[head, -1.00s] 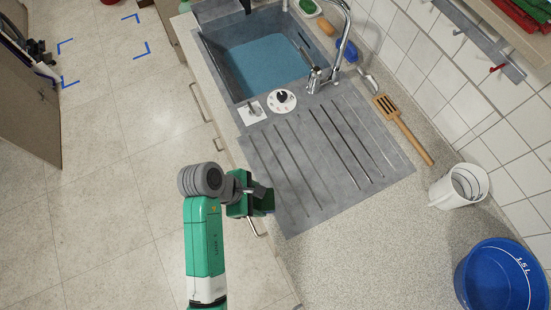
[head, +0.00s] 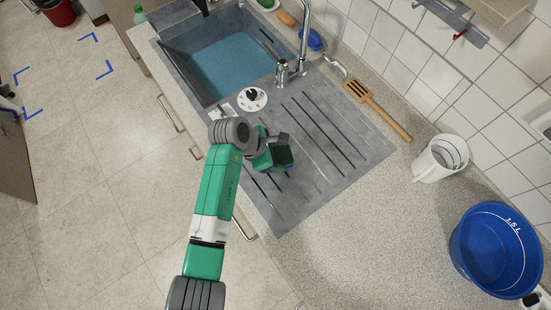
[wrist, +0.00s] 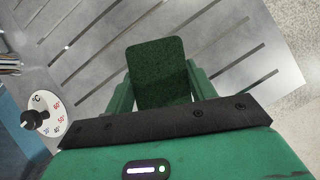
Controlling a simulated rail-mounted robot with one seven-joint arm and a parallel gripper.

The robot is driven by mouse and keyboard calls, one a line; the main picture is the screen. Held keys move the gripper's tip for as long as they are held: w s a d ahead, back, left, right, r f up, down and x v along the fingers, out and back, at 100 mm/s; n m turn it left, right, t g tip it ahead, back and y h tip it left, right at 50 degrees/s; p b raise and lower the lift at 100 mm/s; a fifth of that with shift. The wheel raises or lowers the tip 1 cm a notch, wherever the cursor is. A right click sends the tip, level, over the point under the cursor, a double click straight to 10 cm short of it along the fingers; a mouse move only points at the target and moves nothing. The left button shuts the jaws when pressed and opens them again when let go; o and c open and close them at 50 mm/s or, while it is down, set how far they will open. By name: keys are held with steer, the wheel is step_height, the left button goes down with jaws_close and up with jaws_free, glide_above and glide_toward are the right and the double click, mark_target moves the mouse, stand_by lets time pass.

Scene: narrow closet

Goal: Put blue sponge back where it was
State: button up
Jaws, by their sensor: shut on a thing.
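My gripper (head: 270,152) is over the left part of the grey draining board (head: 345,145), near the sink's dial. It is shut on a sponge with a dark green face (head: 284,157). In the wrist view the sponge (wrist: 157,70) sits between the two green fingers, its rough dark green face toward the camera. Its other sides are hidden, so I see no blue on it. A small blue item (head: 312,40) lies behind the tap; I cannot tell if it is a sponge. An orange-brown item (head: 286,18) lies beside it.
The sink (head: 225,65) holds blue water, with a tap (head: 302,45) at its back edge. A round dial (head: 252,99) stands between sink and board. A wooden spatula (head: 378,110), white jug (head: 440,158) and blue bucket (head: 495,250) are to the right. The front-right counter is clear.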

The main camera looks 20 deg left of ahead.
steer(key=shift+s+f, duration=0.15)
steer(key=shift+f, duration=1.1)
steer(key=shift+f, duration=0.15)
steer(key=o, duration=1)
steer(key=shift+o, duration=0.2)
steer(key=p+v, duration=0.2)
steer(key=v, duration=1)
